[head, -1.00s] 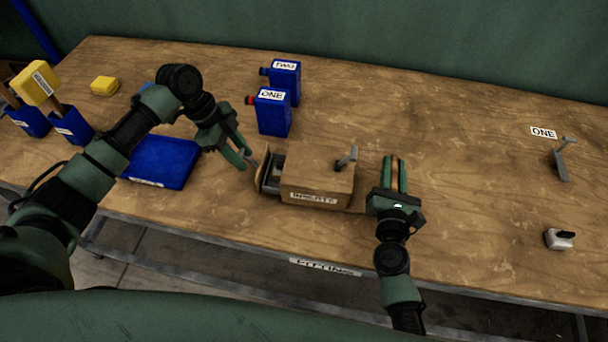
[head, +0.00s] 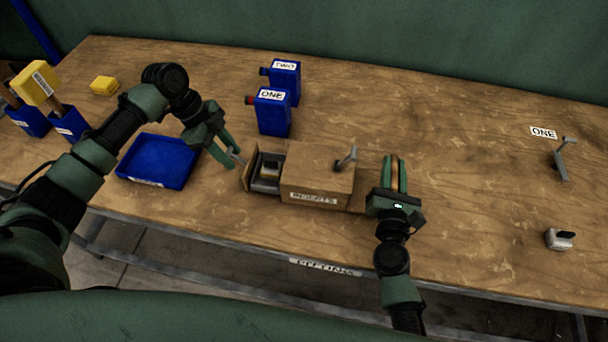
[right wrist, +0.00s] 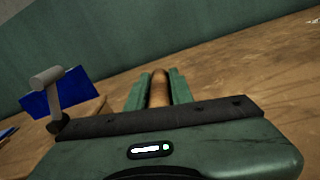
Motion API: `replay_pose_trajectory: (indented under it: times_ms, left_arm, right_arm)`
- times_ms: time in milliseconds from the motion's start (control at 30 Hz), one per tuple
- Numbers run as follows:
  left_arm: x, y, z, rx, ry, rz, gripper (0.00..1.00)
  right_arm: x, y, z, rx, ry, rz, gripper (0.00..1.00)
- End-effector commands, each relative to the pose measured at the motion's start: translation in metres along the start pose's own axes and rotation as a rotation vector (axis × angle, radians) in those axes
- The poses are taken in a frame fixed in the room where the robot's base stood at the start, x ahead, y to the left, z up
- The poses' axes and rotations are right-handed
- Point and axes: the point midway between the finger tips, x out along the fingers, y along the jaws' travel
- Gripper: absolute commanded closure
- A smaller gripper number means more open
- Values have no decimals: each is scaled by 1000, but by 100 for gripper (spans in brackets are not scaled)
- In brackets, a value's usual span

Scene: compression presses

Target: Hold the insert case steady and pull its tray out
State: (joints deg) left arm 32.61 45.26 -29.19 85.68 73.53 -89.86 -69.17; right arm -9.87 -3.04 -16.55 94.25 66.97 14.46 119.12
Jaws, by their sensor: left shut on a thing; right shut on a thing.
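The insert case (head: 313,178) is a brown box labelled INSERTS in the middle of the table. My right gripper (head: 396,165) is shut on a tan upright post at the case's right side. In the right wrist view the post (right wrist: 159,88) stands between the fingers; its join to the case is hidden.
A grey lever (head: 346,158) stands at the case's top. A shallow blue bin (head: 158,160) lies left of the tray, with a gap between. Blue containers ONE (head: 273,113) and TWO (head: 287,79) stand behind.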

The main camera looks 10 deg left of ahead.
Motion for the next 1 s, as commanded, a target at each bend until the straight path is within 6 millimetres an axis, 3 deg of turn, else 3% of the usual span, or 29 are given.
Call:
replay_pose_trajectory:
  times_ms: [1000]
  left_arm:
    - [-13, -1, 30, -3, -3, -3, 100]
  right_arm:
    - [0, -2, 0, -1, -1, -3, 100]
